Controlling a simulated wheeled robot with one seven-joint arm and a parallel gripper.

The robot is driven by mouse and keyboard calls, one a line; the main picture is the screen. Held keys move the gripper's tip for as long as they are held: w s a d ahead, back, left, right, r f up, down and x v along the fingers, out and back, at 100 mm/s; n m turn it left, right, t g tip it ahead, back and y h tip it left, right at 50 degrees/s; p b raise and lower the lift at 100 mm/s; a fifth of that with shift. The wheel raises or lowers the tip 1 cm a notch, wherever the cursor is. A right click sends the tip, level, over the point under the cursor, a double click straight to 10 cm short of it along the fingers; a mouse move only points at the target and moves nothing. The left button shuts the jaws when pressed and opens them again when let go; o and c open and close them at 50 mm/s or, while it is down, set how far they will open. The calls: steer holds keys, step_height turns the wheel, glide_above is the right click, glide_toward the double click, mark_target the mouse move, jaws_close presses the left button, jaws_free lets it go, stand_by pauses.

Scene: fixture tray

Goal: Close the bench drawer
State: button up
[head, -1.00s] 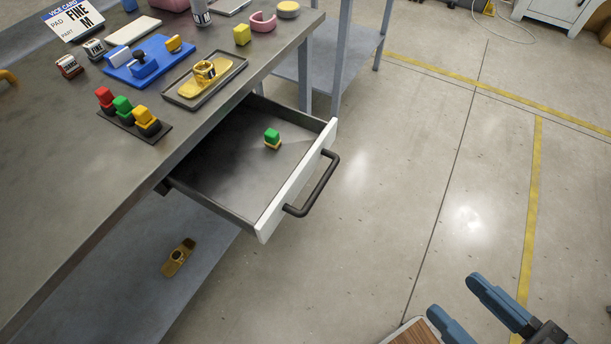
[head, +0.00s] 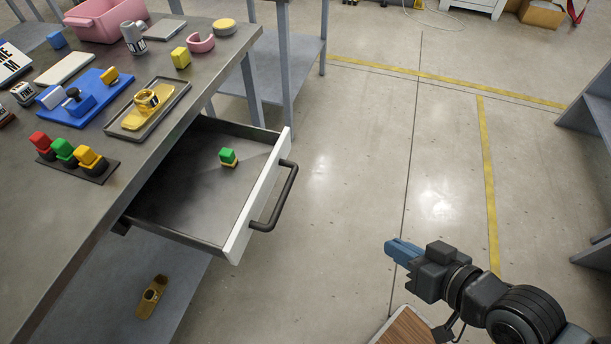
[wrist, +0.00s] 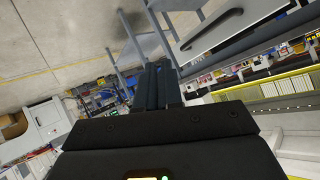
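The bench drawer (head: 247,212) is pulled well out from under the grey bench top (head: 130,170). It has a white front and a dark bar handle (head: 277,200). A small green and yellow block (head: 228,157) sits inside it. My gripper (head: 392,248) is in the air to the lower right of the drawer, well apart from the handle. Its blue fingers are together with nothing visible between them. In the wrist view the fingers (wrist: 158,85) also lie side by side.
On the bench stand a gold part on a tray (head: 150,103), a blue fixture (head: 80,98) and colored buttons (head: 65,152). A gold part (head: 151,297) lies on the lower shelf. The floor between drawer and gripper is clear. Grey shelving (head: 590,110) stands at right.

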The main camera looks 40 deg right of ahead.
steer(key=w+d+f, duration=0.1)
steer(key=w+d+f+m, duration=0.1)
steer(key=w, duration=0.1)
steer(key=w+d+f+m+g, duration=0.1)
steer(key=shift+w+f+y, duration=0.2)
steer(key=shift+f+y, duration=0.2)
jaws_close()
steer(key=w+d+r+m+y, duration=0.2)
steer(key=w+d+m+y, duration=0.3)
steer(key=w, duration=0.7)
steer(key=w+a+r+p+x, duration=0.1)
steer(key=r+x, duration=0.1)
steer(key=x, duration=1)
steer(key=shift+a+n+g+y, duration=0.3)
steer(key=shift+a+g+y, duration=0.1)
steer(key=shift+w+a, duration=0.1)
steer(key=shift+w, duration=0.05)
